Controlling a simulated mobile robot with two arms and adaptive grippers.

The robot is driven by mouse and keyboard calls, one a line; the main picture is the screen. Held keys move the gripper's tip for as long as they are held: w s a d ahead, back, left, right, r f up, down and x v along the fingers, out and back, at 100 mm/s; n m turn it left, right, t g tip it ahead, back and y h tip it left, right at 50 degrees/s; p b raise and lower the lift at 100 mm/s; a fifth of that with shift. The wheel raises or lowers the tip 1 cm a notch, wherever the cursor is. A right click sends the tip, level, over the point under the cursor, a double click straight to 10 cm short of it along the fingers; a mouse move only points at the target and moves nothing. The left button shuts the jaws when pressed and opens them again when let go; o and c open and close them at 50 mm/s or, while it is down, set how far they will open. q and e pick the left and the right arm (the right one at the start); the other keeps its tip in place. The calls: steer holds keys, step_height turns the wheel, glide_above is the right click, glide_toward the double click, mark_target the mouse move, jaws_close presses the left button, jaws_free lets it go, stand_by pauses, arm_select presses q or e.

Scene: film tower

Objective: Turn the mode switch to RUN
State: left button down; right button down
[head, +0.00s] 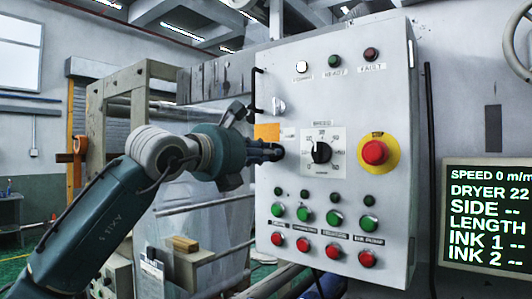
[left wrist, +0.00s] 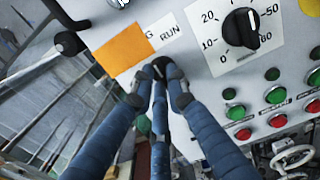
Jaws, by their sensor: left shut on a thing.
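The control panel (head: 350,60) is a light grey box standing upright. My left gripper (head: 277,152) reaches its left edge from the left. In the left wrist view the fingers of the left gripper (left wrist: 160,80) are closed around a small dark knob, the mode switch (left wrist: 160,64), just below the label that ends in RUN (left wrist: 166,33). The fingers cover much of the knob, so its pointing direction cannot be told. In the head view the knob is hidden behind the fingers. My right gripper is not in view.
The black speed dial (head: 320,152) is right of the gripper, with the red emergency button (head: 374,152) on yellow beyond it. Green buttons (head: 333,217) and red buttons (head: 333,251) lie below. An orange label (head: 267,132) is above the gripper. A screen (head: 488,215) reads speed 0.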

arm_select(q)
steer(key=m, duration=0.4)
steer(key=m+b, duration=0.1)
steer(key=m, duration=0.3)
steer(key=shift+r+m, duration=0.2)
steer(key=shift+m, duration=0.2)
stand_by(0.5)
steer(key=c, duration=1.7)
jaws_free()
steer(key=shift+s+d, duration=0.1)
steer(key=v, duration=1.2)
